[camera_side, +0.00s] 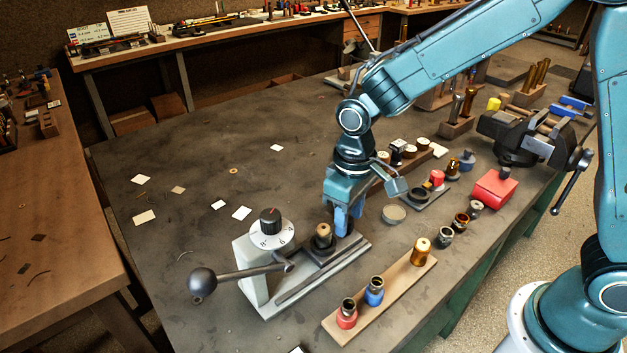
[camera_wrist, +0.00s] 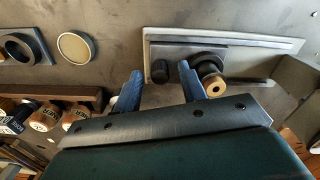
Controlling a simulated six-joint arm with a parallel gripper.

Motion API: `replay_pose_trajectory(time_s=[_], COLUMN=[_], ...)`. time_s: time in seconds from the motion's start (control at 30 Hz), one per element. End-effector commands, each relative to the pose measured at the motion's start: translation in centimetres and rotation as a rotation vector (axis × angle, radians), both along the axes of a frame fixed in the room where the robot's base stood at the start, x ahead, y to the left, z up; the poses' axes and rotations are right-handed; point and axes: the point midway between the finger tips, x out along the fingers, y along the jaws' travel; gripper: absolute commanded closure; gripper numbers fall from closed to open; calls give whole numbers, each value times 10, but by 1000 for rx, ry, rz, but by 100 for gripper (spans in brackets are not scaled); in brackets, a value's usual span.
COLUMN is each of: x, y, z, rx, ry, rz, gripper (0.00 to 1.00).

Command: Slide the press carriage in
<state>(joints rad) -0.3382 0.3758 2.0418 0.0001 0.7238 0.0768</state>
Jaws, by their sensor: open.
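The press (camera_side: 262,260) stands at the front of the bench, with a white dial, a black knob and a ball-ended lever. Its carriage (camera_side: 322,256) sits on the grey rail base, outside the press column, and carries a dark cylindrical part with a brass top (camera_side: 323,232). My gripper (camera_side: 346,222) is low over the carriage's right end, fingers pointing down. In the wrist view my gripper (camera_wrist: 158,82) is open, and a small dark knob (camera_wrist: 160,71) on the carriage shows between the blue fingers. Whether the fingers touch it I cannot tell. The brass-topped part (camera_wrist: 212,84) is right of the right finger.
A wooden strip (camera_side: 385,300) with red, blue and brass pieces lies in front of the press. A round tin (camera_side: 394,214), small rings and a red block (camera_side: 494,189) lie to the right. A vise (camera_side: 520,135) stands farther back. The bench left of the press is mostly clear.

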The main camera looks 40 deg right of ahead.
Motion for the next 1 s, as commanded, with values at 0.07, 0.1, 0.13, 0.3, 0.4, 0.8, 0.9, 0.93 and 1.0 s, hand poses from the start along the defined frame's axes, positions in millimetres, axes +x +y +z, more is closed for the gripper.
replay_pose_trajectory(time_s=[0.07, 0.1, 0.13, 0.3, 0.4, 0.8, 0.9, 0.93, 1.0], x=[0, 0, 0, 0, 0, 0, 0, 0, 1], y=[0, 0, 0, 0, 0, 15, 31, 36, 48], z=[0, 0, 0, 0, 0, 0, 1, 0, 0], rx=[0, 0, 0, 0, 0, 1, 1, 1, 1], ry=[0, 0, 0, 0, 0, 0, -1, -1, -2], rz=[0, 0, 0, 0, 0, 4, 6, 7, 7], gripper=[59, 59, 59, 78, 98, 100, 100, 100, 100])
